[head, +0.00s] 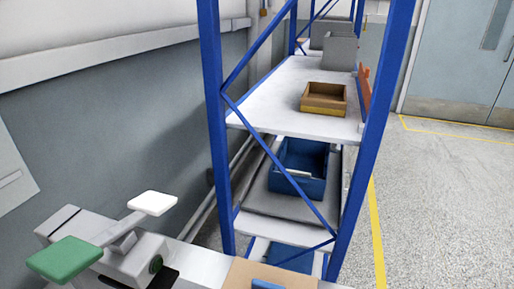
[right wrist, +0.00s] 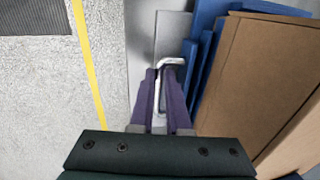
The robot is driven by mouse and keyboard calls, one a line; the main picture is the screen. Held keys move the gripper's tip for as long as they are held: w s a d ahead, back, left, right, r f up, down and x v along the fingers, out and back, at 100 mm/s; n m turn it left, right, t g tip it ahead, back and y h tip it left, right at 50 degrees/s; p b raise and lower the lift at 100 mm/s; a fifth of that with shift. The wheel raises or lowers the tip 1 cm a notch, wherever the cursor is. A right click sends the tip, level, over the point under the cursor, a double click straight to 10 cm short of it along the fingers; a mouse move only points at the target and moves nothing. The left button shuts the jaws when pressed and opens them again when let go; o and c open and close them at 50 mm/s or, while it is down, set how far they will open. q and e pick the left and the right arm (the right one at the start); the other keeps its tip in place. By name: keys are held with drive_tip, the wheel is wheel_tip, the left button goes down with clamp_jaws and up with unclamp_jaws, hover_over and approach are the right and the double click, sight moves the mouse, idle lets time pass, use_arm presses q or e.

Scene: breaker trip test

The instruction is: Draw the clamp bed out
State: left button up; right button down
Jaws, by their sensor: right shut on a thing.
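In the right wrist view my right gripper (right wrist: 164,78) has its two purple fingers closed around a bent silver metal handle (right wrist: 172,61). Part of the handle is hidden between the fingers. A pale grey panel (right wrist: 172,30) lies just beyond the handle; I cannot tell whether it is the clamp bed. In the head view a grey device (head: 125,258) with a green pad (head: 65,260) and a white pad (head: 152,203) stands at the lower left. I cannot tell whether the handle belongs to it. Neither gripper shows in the head view.
Blue panels (right wrist: 207,45) and a brown board (right wrist: 258,70) stand close on the right of my right gripper. Open floor (right wrist: 45,110) with a yellow line lies to its left. A blue-framed shelf holds a wooden box (head: 323,98) and a blue bin (head: 300,170).

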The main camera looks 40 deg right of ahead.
drive_tip(key=c, duration=1.2)
unclamp_jaws()
drive_tip(key=shift+o, duration=0.2)
wheel_tip(320, 180, up, 10)
drive_tip(key=s+d+p, duration=0.1)
drive_tip(key=p, duration=0.3)
drive_tip(key=shift+s+f+p, duration=0.15)
drive_tip(key=shift+s+p, duration=0.15)
drive_tip(key=shift+p, duration=0.1)
